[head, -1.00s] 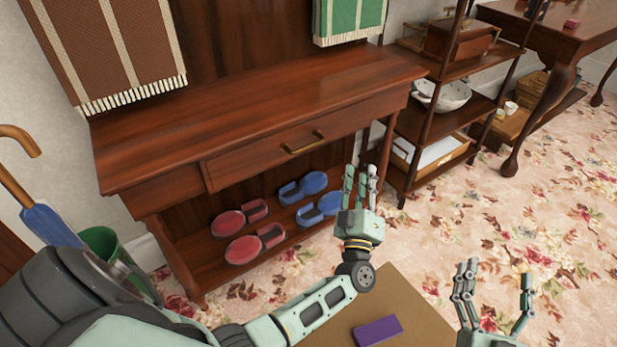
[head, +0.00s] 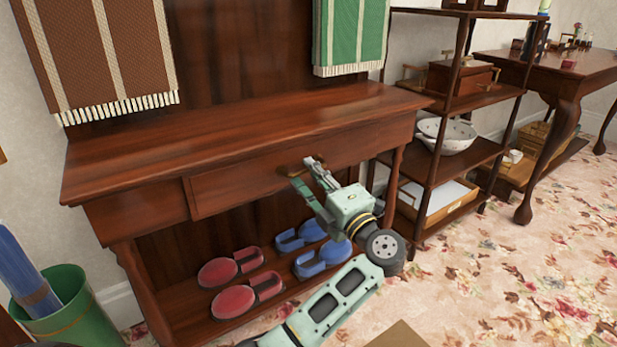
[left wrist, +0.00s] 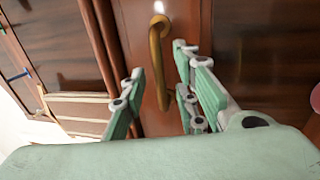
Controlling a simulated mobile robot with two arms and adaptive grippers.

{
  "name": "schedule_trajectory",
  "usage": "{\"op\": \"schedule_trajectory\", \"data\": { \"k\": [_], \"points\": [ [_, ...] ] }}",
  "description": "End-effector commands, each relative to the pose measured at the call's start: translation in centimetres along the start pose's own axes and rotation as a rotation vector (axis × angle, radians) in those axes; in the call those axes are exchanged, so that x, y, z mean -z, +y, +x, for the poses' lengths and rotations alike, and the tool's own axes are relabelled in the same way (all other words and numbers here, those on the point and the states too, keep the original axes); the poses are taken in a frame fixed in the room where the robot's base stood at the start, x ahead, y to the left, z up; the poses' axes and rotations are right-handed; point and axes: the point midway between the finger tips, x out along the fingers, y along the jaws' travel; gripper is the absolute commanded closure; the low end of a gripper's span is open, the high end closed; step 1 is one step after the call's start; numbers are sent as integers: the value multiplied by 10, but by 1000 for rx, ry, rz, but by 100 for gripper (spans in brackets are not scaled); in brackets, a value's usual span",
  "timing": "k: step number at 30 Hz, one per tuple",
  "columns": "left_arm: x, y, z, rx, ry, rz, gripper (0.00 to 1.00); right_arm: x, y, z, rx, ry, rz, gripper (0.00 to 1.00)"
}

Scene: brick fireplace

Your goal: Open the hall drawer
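The hall drawer (head: 232,186) is in the dark wood console in the head view. Its front looks flush, so it is shut. Its brass handle (head: 284,170) is partly hidden behind my left gripper (head: 302,175). In the left wrist view the brass handle (left wrist: 156,50) runs lengthwise between the fingers of my left gripper (left wrist: 159,85). The fingers are spread apart, one on each side of the handle, with gaps visible. I cannot tell how far the fingertips are from the drawer front. My right gripper is out of view.
Red and blue shoes (head: 235,300) lie on the console's lower shelf (head: 185,310). A green bin (head: 75,312) stands at the left. An open shelf unit (head: 470,95) with a white bowl (head: 446,135) stands close on the right. Flowered carpet (head: 480,270) is clear in front.

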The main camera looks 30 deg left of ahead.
Motion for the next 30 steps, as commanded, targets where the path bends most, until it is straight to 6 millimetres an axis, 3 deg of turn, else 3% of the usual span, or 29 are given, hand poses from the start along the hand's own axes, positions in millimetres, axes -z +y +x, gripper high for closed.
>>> {"op": "schedule_trajectory", "data": {
  "k": [5, 13, 23, 30],
  "points": [
    [0, -1, 14, -1, 0, 0, 72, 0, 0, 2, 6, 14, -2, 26],
    [0, 0, 16, 0, -1, 1, 72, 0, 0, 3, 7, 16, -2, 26],
    [0, 0, 16, 0, -1, 2, 100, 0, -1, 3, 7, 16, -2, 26],
    [0, -1, 16, 1, -1, 2, 100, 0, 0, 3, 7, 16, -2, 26]
  ]
}}
